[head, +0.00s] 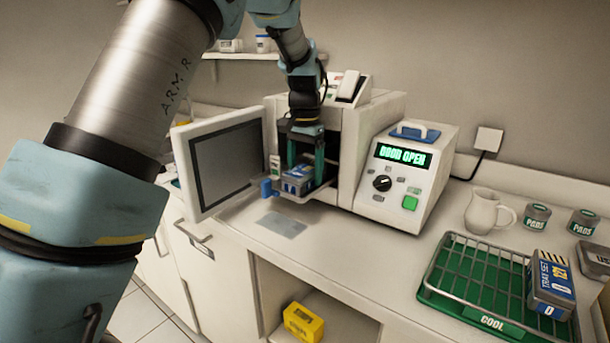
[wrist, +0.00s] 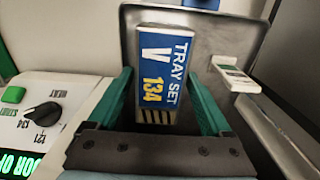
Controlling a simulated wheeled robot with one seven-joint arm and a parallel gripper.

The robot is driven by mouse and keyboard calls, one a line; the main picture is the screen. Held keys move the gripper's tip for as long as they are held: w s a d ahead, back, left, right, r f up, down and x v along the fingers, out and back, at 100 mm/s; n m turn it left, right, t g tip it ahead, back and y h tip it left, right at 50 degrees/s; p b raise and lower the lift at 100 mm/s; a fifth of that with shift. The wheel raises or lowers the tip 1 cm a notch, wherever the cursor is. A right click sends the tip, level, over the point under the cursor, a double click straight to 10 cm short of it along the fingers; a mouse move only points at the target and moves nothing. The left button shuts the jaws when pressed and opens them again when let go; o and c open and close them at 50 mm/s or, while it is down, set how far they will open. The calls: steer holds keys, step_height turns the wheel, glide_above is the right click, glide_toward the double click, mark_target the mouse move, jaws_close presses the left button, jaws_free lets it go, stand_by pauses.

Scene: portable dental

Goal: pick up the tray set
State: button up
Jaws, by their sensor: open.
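A blue and grey tray set (head: 297,179) sits on the pulled-out metal tray (head: 312,194) at the mouth of the open sterilizer (head: 337,125). In the wrist view the tray set (wrist: 160,75) reads "TRAY SET V 134". My gripper (head: 305,163) points down over it from above, open. In the wrist view my gripper (wrist: 163,95) has one green finger on each side of the tray set; whether they touch it I cannot tell. A second tray set (head: 552,283), marked "D", stands on the green cooling rack (head: 466,272) at the right.
The sterilizer door (head: 222,163) stands open to the left, close to my arm. The control panel (head: 404,170) reads "DOOR OPEN". A jug (head: 483,212) and pads tins (head: 535,216) stand at the back right. The counter before the sterilizer holds only a flat grey sheet (head: 283,224).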

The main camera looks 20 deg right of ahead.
jaws_close()
stand_by(0.6)
